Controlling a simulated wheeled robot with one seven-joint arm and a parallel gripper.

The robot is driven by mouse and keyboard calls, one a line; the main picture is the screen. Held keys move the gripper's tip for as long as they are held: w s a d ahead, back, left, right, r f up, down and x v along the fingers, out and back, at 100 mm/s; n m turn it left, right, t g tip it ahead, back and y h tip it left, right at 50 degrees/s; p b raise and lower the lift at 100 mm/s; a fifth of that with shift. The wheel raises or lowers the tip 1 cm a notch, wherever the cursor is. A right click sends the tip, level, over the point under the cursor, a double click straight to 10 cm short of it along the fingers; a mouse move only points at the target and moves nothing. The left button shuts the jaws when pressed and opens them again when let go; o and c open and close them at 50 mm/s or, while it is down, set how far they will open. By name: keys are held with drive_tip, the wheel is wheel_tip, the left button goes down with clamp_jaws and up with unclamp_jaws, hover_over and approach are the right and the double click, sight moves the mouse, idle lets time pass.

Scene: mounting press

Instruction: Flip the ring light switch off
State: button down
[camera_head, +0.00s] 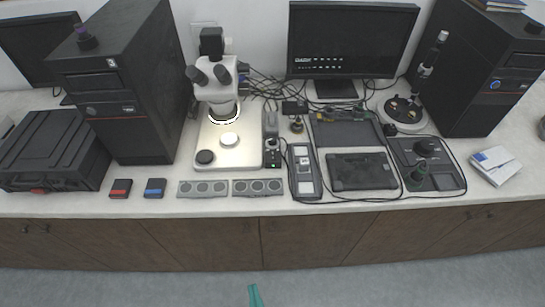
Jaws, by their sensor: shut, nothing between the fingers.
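A microscope (214,80) stands on a pale base plate at the left middle of the bench. The ring light (223,117) around the underside of its head glows white. Just right of the base plate is a small dark control box (272,158) with a pale knob and a small green light near its front. The switch itself is too small to make out. The teal tip of my gripper (256,295) shows at the bottom edge, shut and empty, over the floor in front of the bench and well apart from the box.
Two grey trays with round wells (203,189) lie at the bench's front edge, left of a long grey device (304,172). A black tablet (362,171) and loose cables lie to the right. Black towers (125,90) flank the area. The floor in front is clear.

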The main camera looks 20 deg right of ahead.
drive_tip(key=w+d+r+m+h, duration=0.1)
drive_tip(key=w+d+r, duration=0.2)
drive_tip(key=w, duration=0.6)
drive_tip(key=w+d+r+m+h, duration=0.1)
drive_tip(key=w+d+r, duration=0.3)
drive_tip(key=w, duration=0.5)
drive_tip(key=w+d+r+m+h, duration=0.1)
drive_tip(key=w+d+r+h, duration=0.1)
drive_tip(key=w+d, duration=0.5)
drive_tip(key=shift+w+d+r, duration=0.15)
drive_tip(key=shift+w+r, duration=0.75)
drive_tip(key=shift+w, duration=0.1)
drive_tip(key=shift+w, duration=0.1)
hover_over(273, 162)
drive_tip(key=shift+d+f, duration=0.1)
drive_tip(key=shift+f, duration=0.45)
wheel_tip(273, 162, down, 3)
drive_tip(key=shift+r, duration=0.2)
drive_tip(key=shift+a+f, duration=0.2)
drive_tip(key=shift+f, duration=0.55)
drive_tip(key=shift+d, duration=0.1)
